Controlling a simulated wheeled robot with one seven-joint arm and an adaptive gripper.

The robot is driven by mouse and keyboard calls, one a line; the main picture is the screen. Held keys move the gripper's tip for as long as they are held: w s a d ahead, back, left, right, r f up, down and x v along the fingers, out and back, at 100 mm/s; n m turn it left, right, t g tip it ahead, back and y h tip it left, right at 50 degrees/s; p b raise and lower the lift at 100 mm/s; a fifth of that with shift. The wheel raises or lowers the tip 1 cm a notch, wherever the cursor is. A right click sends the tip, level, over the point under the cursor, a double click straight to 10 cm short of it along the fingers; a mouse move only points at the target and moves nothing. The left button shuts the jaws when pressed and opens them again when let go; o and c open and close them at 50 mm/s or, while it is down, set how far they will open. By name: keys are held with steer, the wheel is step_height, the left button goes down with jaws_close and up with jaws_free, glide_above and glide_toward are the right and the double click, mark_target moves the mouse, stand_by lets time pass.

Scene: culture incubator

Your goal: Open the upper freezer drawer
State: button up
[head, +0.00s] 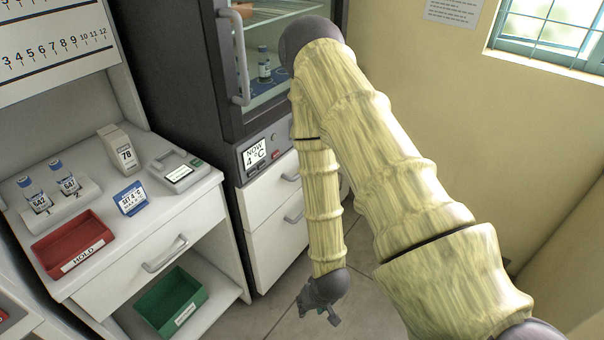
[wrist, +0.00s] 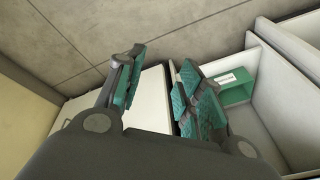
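The upper freezer drawer (head: 266,192) is a white front under the dark fridge cabinet, with a grey bar handle (head: 291,177). It looks shut. The lower freezer drawer (head: 275,246) is below it, also looking shut, with its own handle (head: 294,217). My gripper (head: 322,312) hangs low, in front and to the right of the drawers in the head view, apart from the handles. In the wrist view my gripper (wrist: 160,72) has its teal-padded fingers spread, with nothing held between them. A white panel shows behind the fingers. My forearm hides the right part of the drawer fronts.
A bench at left holds a red HOLD tray (head: 73,243), vials in a rack and small devices. A green bin (head: 173,301) sits on its lower shelf, also in the wrist view (wrist: 236,90). The glass-door fridge (head: 262,62) is above the drawers. Floor near my gripper is clear.

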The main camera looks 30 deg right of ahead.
steer(key=w+d+r+m+t+b, duration=0.1)
steer(key=w+d+m+t+b, duration=0.3)
steer(key=w, duration=0.8)
steer(key=w+d+r+m+t+b, duration=0.45)
steer(key=w+d+r+b, duration=0.35)
steer(key=d, duration=0.3)
steer(key=w+d+r+m+t+b, duration=0.45)
steer(key=w+d+b, duration=0.35)
steer(key=w+d, duration=0.2)
steer(key=shift+m+h, duration=0.3)
steer(key=shift+h, duration=0.1)
steer(key=shift+w+d+f+b, duration=0.15)
steer(key=shift+w+b, duration=0.25)
steer(key=shift+w, duration=1.3)
steer(key=shift+w+a+f+b, duration=0.1)
steer(key=shift+w+f+b, duration=0.3)
steer(key=shift+w, duration=1.35)
steer(key=shift+w+d+f+b, duration=0.1)
steer(key=shift+w+b, duration=0.35)
steer(key=shift+w, duration=1.25)
jaws_close()
